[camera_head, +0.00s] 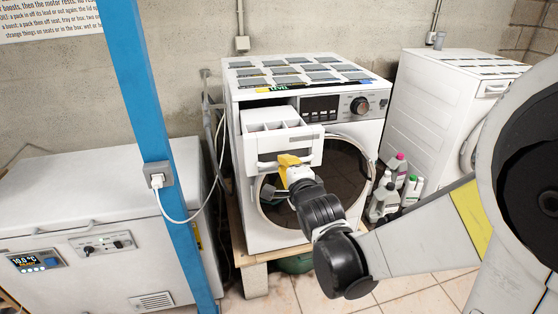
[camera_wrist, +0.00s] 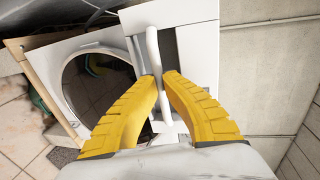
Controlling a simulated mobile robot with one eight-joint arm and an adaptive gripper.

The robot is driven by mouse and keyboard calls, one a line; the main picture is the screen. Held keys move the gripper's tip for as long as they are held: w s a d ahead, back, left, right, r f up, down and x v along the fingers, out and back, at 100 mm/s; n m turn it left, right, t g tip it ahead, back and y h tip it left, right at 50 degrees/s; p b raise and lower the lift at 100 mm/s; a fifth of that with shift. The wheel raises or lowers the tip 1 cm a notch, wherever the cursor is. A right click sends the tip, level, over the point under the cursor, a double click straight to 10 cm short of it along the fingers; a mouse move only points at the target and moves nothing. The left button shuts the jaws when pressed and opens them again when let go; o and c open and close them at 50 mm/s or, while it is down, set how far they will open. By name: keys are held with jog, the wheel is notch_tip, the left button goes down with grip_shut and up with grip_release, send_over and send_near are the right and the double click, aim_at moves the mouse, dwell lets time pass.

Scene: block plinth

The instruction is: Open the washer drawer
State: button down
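The white washer (camera_head: 262,206) stands against the wall with a round dark door and a control panel. Its drawer (camera_head: 262,147) at the upper left sticks out well past the front, and its open-topped compartments show. My gripper (camera_head: 289,160) with yellow fingers is at the drawer's front. In the wrist view, my gripper (camera_wrist: 162,78) has its two fingertips close together on either side of the white drawer handle (camera_wrist: 153,48), a bar on the drawer front. The fingers look shut on the bar. The fingers hide part of the handle.
A blue post (camera_head: 150,110) with a socket and a white chest freezer (camera_head: 90,210) stand at the left. Several bottles (camera_head: 385,196) stand right of the washer, before a second white machine (camera_head: 425,105). Flat packs (camera_head: 290,70) lie on the washer top.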

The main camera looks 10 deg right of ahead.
jog(key=x, duration=0.4)
jog(key=shift+w+r+b, duration=0.3)
jog(key=shift+w+b, duration=0.05)
jog(key=shift+w, duration=0.15)
jog(key=c, duration=1.8)
grip_release()
jog(key=shift+o, duration=0.2)
jog(key=shift+s, duration=0.1)
jog(key=v, duration=1.2)
